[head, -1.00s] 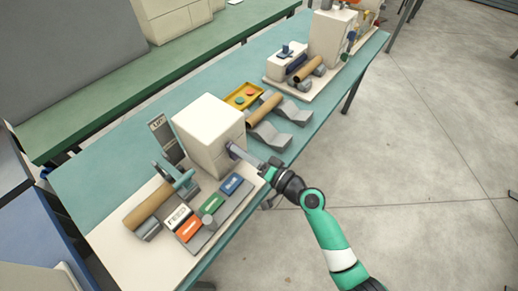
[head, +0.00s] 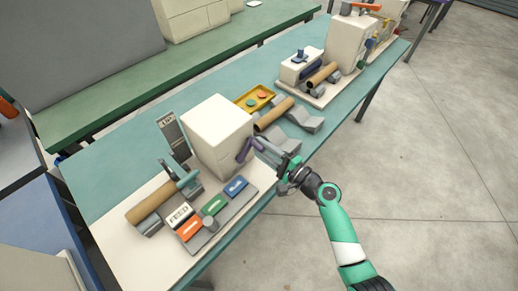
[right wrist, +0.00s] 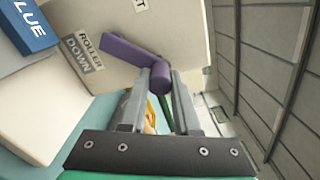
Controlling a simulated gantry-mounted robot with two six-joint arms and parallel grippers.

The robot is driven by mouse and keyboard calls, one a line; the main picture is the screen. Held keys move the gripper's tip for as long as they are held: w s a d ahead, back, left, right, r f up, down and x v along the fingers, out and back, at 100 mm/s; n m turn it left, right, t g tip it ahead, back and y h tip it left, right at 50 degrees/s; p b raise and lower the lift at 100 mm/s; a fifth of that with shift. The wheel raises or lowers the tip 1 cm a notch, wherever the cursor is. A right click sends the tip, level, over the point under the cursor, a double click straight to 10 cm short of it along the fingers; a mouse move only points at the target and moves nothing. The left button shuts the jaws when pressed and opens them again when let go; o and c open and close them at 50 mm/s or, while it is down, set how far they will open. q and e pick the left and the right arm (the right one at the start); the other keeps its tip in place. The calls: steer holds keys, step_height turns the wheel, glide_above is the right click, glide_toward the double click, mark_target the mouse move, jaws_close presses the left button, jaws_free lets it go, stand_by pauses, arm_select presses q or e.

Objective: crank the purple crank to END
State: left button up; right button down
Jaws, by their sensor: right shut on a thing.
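The purple crank (head: 243,150) sits on the right side of the cream winder box (head: 215,125). In the head view its arm tilts up and to the right. My right gripper (head: 262,146) reaches in from the right and is shut on the crank's outer end. In the right wrist view the purple crank (right wrist: 130,55) runs from the box face to the fingertips (right wrist: 164,76), with its bent end between them. A label reading "ROLLER DOWN" (right wrist: 84,52) is beside it on the box. My left gripper is not in view.
In front of the box are FEED (head: 178,215), orange, green and blue (head: 235,186) blocks on a grey strip, and a brown roll (head: 150,206). Behind it are a yellow tray (head: 254,98) and another roll (head: 273,114) on grey cradles. Open floor lies to the right.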

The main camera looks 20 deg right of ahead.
steer(key=shift+w+d+f+m+b, duration=0.15)
steer(key=shift+d+f+m, duration=0.2)
steer(key=shift+m, duration=0.45)
steer(key=shift+w+d+f+m+b, duration=0.15)
steer(key=shift+f+m, duration=0.3)
steer(key=shift+m, duration=0.35)
steer(key=shift+d+f+m+b, duration=0.15)
steer(key=shift+d+f+m, duration=0.2)
steer(key=shift+m, duration=0.45)
steer(key=shift+a+f, duration=0.1)
steer(key=c, duration=0.6)
jaws_free()
steer(key=shift+c, duration=0.2)
steer(key=shift+s, duration=0.1)
steer(key=p+v, duration=0.3)
steer(key=v, duration=0.8)
steer(key=shift+s, duration=0.25)
